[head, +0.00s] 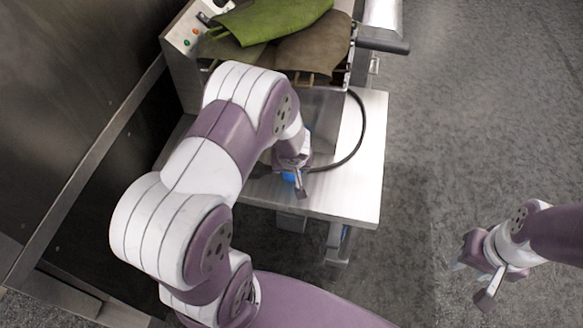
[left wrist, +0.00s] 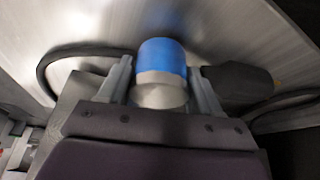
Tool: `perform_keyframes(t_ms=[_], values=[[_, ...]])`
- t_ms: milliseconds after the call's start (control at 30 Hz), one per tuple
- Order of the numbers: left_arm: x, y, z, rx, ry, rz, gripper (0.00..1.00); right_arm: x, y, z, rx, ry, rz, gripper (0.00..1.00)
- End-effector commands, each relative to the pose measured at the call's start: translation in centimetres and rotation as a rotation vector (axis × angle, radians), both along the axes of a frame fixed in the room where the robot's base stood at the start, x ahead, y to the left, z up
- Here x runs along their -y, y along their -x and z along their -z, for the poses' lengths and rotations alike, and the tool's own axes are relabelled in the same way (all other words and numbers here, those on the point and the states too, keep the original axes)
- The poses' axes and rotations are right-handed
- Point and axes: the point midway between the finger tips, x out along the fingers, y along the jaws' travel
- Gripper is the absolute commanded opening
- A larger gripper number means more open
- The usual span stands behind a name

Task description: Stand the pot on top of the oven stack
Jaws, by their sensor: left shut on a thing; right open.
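My left gripper (head: 298,184) is low over the steel table and shut on a blue-topped, pale grey cylinder (left wrist: 161,65). The cylinder sits between the two fingers in the left wrist view, and a bit of its blue (head: 289,177) shows in the head view. I cannot tell whether it is part of the pot; no whole pot is recognisable. A steel unit with a button panel (head: 186,40) stands at the back, perhaps the oven stack, with green cloth (head: 272,22) and brown cloth (head: 316,50) on top. My right gripper (head: 484,277) is open and empty over the floor.
The steel table (head: 365,160) has bare room at its right side. A dark cable (head: 358,135) curves across it. A dark grey object (left wrist: 240,82) lies beside the gripper in the left wrist view. A dark wall panel (head: 70,80) stands left; the right floor is clear.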

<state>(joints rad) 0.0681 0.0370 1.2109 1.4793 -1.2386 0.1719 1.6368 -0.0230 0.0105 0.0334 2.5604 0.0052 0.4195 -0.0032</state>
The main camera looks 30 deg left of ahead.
Motion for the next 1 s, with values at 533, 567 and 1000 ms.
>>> perform_keyframes(t_ms=[533, 567, 1000], values=[[0.0, 0.0, 0.5, 0.001, 0.000, 0.000, 0.74, 0.0, 0.0, 0.5, 0.000, 0.000, 0.000, 0.43], [0.0, 0.0, 0.5, 0.001, 0.000, 0.000, 0.74, 0.0, 0.0, 0.5, 0.000, 0.000, 0.000, 0.43], [0.6, 0.8, -2.9, 0.005, 0.000, 0.002, 0.74, 0.0, 0.0, -1.0, 0.000, 0.000, 0.000, 0.43]])
